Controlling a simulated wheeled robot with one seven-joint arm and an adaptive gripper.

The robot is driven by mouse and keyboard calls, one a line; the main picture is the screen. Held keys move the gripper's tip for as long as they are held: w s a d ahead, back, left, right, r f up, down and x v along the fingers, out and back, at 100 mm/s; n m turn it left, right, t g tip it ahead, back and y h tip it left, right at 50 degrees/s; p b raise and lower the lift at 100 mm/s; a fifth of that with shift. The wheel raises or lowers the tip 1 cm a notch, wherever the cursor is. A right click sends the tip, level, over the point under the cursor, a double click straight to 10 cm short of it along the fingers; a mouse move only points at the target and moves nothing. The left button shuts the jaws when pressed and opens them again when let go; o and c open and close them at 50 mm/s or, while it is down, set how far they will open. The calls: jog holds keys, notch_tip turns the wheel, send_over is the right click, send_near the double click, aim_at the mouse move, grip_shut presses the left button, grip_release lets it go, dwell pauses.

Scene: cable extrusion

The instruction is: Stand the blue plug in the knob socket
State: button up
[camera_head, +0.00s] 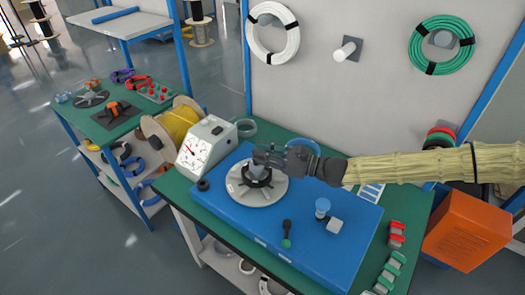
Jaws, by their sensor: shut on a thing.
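My gripper (262,158) reaches in from the right over a pale round disc (239,190) on the blue board. It is shut on a small grey piece (257,171) above the black ring (258,180) at the disc's middle. The fingers partly hide this piece, and I cannot tell if it touches the ring. A blue-topped piece (322,203), which may be the blue plug, stands upright on the board to the right, apart from my gripper. I cannot make out for sure which part is the knob socket.
The blue board (300,262) lies on a green table. A dial gauge box (206,145) and yellow cable spool (178,124) stand left. Red and green clips (391,262) line the right edge.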

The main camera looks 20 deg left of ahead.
jog(key=shift+f, duration=0.2)
dwell(0.5)
jog(key=shift+f+b, duration=0.5)
jog(key=shift+f, duration=0.2)
jog(key=shift+f+b, duration=0.3)
jog(key=shift+f, duration=0.15)
dwell(0.9)
jog(key=o, duration=0.8)
jog(key=shift+o, duration=0.2)
jog(key=shift+r, duration=0.15)
notch_tip(320, 180, up, 8)
jog(key=p, duration=0.4)
